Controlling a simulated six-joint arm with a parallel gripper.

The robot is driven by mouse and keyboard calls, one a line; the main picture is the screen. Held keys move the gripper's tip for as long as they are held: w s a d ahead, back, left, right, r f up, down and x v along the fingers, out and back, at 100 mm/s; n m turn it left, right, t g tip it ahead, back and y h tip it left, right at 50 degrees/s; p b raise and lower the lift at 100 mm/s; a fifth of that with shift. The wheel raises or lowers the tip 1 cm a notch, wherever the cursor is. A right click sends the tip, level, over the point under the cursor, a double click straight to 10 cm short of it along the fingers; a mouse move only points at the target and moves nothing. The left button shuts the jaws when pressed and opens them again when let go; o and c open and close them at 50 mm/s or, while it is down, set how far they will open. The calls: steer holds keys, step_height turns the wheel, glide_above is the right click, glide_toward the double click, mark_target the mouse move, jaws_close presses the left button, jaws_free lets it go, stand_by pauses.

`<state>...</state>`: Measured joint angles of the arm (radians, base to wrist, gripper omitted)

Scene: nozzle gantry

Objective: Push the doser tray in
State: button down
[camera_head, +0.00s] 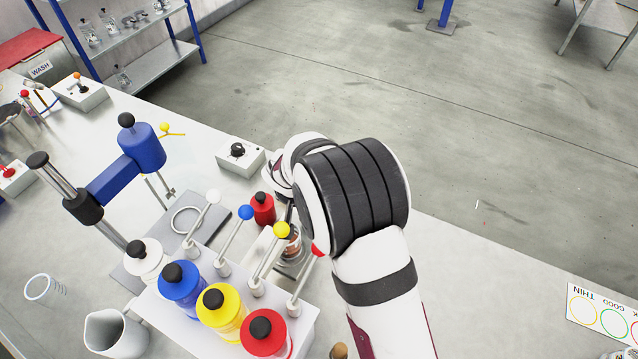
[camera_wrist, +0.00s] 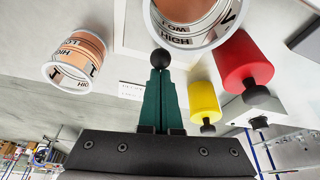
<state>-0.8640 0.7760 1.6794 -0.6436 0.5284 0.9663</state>
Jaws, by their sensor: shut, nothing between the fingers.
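My gripper (camera_wrist: 160,95) has its dark green fingers shut together in the wrist view. Their tips are at a small black ball knob (camera_wrist: 162,59); I cannot tell whether they touch it. A pale flat panel (camera_wrist: 132,40), perhaps part of the doser tray, shows behind the knob. Two clear cups with LOW and HIGH bands stand close by, one large cup (camera_wrist: 195,22) beyond the tips and one copper-filled cup (camera_wrist: 80,58) to the left. In the head view the doser (camera_head: 226,318) carries white, blue, yellow and red bottles. My arm hides the gripper and most of the tray area there.
Red (camera_wrist: 243,60) and yellow (camera_wrist: 204,98) containers are right of the fingers in the wrist view. Lever rods with coloured knobs rise beside the doser. A blue press (camera_head: 130,165) and a black-knobbed box (camera_head: 240,155) stand behind. The bench's right side is mostly clear.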

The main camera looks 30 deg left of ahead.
mark_target(300, 226)
steer(key=s, duration=0.4)
steer(key=shift+s, duration=0.25)
steer(key=shift+d, duration=0.1)
steer(key=shift+w, duration=0.1)
